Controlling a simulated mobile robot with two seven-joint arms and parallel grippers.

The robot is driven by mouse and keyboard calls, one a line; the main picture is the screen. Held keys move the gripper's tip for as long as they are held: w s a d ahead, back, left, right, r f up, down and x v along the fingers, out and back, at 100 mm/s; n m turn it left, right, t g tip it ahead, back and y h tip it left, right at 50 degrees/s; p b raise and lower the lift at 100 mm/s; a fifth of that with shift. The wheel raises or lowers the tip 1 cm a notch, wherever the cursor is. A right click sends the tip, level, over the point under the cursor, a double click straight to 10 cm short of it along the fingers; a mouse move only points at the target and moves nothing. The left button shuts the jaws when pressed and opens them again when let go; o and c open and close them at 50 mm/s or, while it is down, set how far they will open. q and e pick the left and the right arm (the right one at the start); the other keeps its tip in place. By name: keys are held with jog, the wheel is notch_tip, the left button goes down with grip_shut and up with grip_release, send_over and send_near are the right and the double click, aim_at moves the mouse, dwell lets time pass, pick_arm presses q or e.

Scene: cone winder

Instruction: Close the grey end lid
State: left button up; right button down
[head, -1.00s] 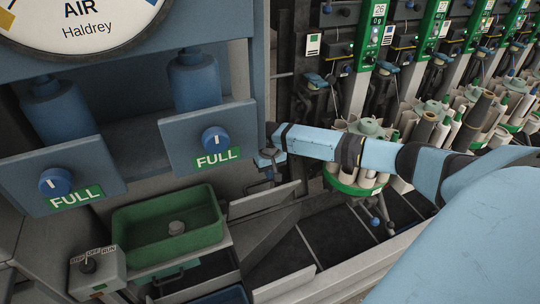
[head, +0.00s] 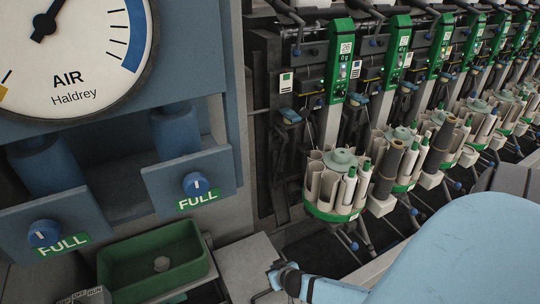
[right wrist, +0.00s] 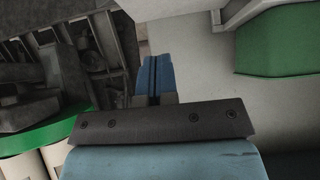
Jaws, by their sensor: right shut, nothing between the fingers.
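The grey end lid (head: 242,262) shows in the head view as a pale flat panel just right of the green tray. It looks lowered and roughly level; its near part is cut off by the frame, and I cannot tell whether it is fully seated. My right gripper (head: 274,276) is at the lid's right side, shut and empty. In the right wrist view the closed blue fingers (right wrist: 154,78) are over or beside a pale grey surface (right wrist: 205,65); contact is unclear. My left gripper is not in view.
The green tray (head: 112,268) stands left of the lid, under blue cabinet panels marked FULL (head: 190,180). A carousel of pale tubes (head: 335,180) with a green base stands behind the gripper. More winding units line the right. My arm covers the lower right.

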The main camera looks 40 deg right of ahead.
jog(key=b, duration=0.5)
send_over(280, 297)
jog(key=shift+t, duration=0.4)
jog(key=f, duration=0.7)
jog(key=shift+w+f, duration=0.1)
jog(key=shift+w, duration=0.15)
jog(key=shift+s+f, duration=0.1)
jog(key=shift+f, duration=0.25)
jog(key=shift+f+b, duration=0.2)
jog(key=shift+b, duration=0.1)
jog(key=shift+s+f, duration=0.1)
jog(key=shift+f, duration=0.15)
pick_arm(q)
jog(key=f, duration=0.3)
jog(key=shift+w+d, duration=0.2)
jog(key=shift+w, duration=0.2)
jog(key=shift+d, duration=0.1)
